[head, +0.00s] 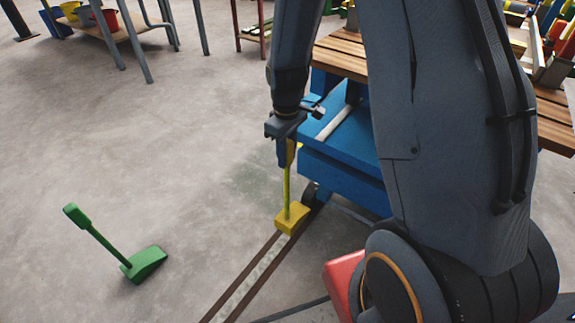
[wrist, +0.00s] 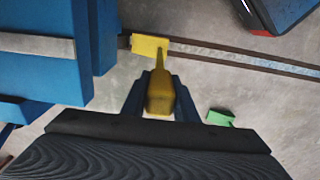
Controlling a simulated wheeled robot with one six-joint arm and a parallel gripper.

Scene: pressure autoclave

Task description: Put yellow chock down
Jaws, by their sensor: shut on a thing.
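The yellow chock (head: 292,218) has a wedge at the bottom and a long upright handle. My gripper (head: 286,152) is shut on the top of that handle. The wedge is low, over or on the floor rail, close to a dark wheel of the blue cart; I cannot tell whether it touches the floor. In the wrist view the handle's grip shows between the two fingers of my gripper (wrist: 160,100), with the yellow wedge (wrist: 150,45) beyond it, next to the rail.
A blue cart (head: 345,178) with a wheel (head: 310,194) stands just right of the chock. A green chock (head: 146,262) rests on the floor at the left. A rail (head: 238,283) runs along the floor. A red thing (head: 342,280) is near my base. Open floor lies left.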

